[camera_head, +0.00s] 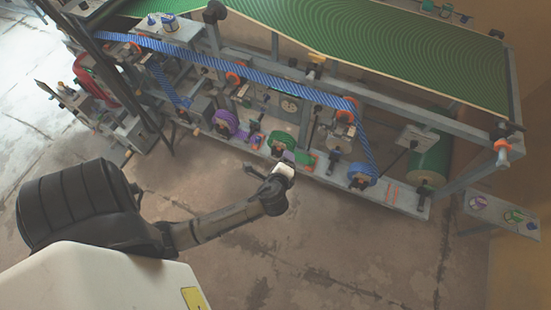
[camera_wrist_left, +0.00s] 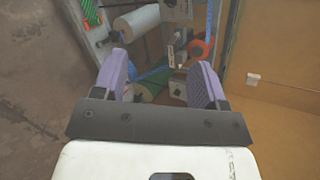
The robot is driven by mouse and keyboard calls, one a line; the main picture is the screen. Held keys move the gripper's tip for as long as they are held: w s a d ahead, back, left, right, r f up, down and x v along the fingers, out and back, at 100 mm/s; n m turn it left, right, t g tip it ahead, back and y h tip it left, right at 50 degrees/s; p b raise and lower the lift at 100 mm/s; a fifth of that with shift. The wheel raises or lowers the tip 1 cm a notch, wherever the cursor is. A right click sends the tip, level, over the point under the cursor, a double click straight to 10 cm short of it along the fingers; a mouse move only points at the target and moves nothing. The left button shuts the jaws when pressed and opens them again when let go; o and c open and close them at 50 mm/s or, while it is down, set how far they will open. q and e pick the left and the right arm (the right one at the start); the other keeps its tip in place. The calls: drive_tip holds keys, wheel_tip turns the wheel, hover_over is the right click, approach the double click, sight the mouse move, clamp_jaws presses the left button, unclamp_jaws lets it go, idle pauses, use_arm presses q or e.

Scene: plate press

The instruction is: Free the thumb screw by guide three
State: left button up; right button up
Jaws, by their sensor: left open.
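My left gripper (camera_wrist_left: 158,78) is open in the left wrist view, its two purple finger pads apart with nothing held between them. In the head view my left arm reaches in from the left, and its hand (camera_head: 283,170) hangs in front of the press's lower rail, apart from it. The press (camera_head: 385,203) has several rollers and small guide fittings along that rail. I cannot make out which fitting is guide three, and the thumb screw is too small to tell. My right gripper is not in view.
A blue striped web (camera_head: 240,71) runs along the press, below a green striped belt (camera_head: 400,55). A green roller (camera_head: 431,158) is at the right end. A small grey table (camera_head: 485,208) with spools stands at right. The floor (camera_head: 340,250) before the press is clear.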

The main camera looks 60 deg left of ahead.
use_arm(q)
drive_tip(key=s+r+n+h+p, duration=0.1)
drive_tip(key=s, duration=0.1)
drive_tip(key=s+d+r+n+g+p, duration=0.1)
drive_tip(key=r+n, duration=0.1)
drive_tip(key=shift+s+d+r+h+p, duration=0.1)
drive_tip(key=shift+s+d+h+p, duration=0.1)
drive_tip(key=shift+s+h+p, duration=0.2)
drive_tip(key=shift+n, duration=0.4)
